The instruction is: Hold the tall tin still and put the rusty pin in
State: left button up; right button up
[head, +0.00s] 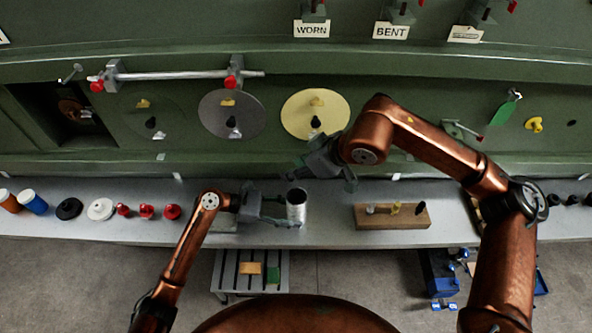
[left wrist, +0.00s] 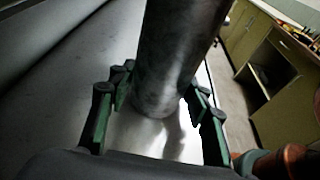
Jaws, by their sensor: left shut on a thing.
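The tall tin (head: 296,207) is a grey metal cylinder standing upright on the grey ledge. My left gripper (head: 285,214) is shut around it from the left, low on its side. In the left wrist view the tin (left wrist: 175,55) rises between the green-padded fingers (left wrist: 155,118). My right gripper (head: 324,180) is open, with its fingers spread above and to the right of the tin, apart from it. No pin shows between them. Several small pegs stand in a wooden block (head: 378,222) to the right; I cannot tell whether one is the rusty pin.
The green wall carries discs, a rod in red-ended clamps (head: 180,75), and labels WORN (head: 311,30) and BENT (head: 391,31). Ledge between tin and block is clear.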

pick_arm(q)
jog(key=o, duration=0.9)
jog(key=shift+o, duration=0.2)
jog(key=v, duration=1.2)
